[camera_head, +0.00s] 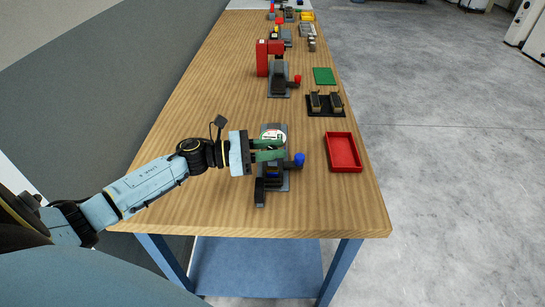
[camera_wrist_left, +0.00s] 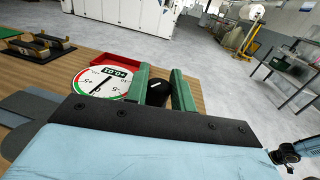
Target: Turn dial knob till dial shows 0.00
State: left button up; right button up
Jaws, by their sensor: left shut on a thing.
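The round dial gauge (camera_head: 272,133) has a white face and stands on a grey-and-black fixture (camera_head: 275,180). In the left wrist view the dial (camera_wrist_left: 100,83) shows a black needle, green and red rim arcs, and an upside-down label or readout that looks like +0.01. My left gripper (camera_head: 283,149) reaches in from the left at the dial, its green fingers partly covering it. In the wrist view its two fingers (camera_wrist_left: 160,85) are shut on a black dial knob (camera_wrist_left: 157,92) with a white mark. My right gripper is not in view.
A blue ball-ended lever (camera_head: 299,159) sticks out right of the fixture. A red tray (camera_head: 343,152) lies to the right near the table edge. A black holder (camera_head: 325,103), green mat (camera_head: 324,76) and red device (camera_head: 265,57) stand farther back. The wooden table's front is clear.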

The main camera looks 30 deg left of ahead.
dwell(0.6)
pick_arm(q)
jog(key=o, duration=1)
jog(key=shift+c, duration=0.2)
jog(key=b+v, duration=0.2)
jog(key=v, duration=1.1)
jog(key=shift+a, duration=0.3)
jog(key=shift+r, duration=0.1)
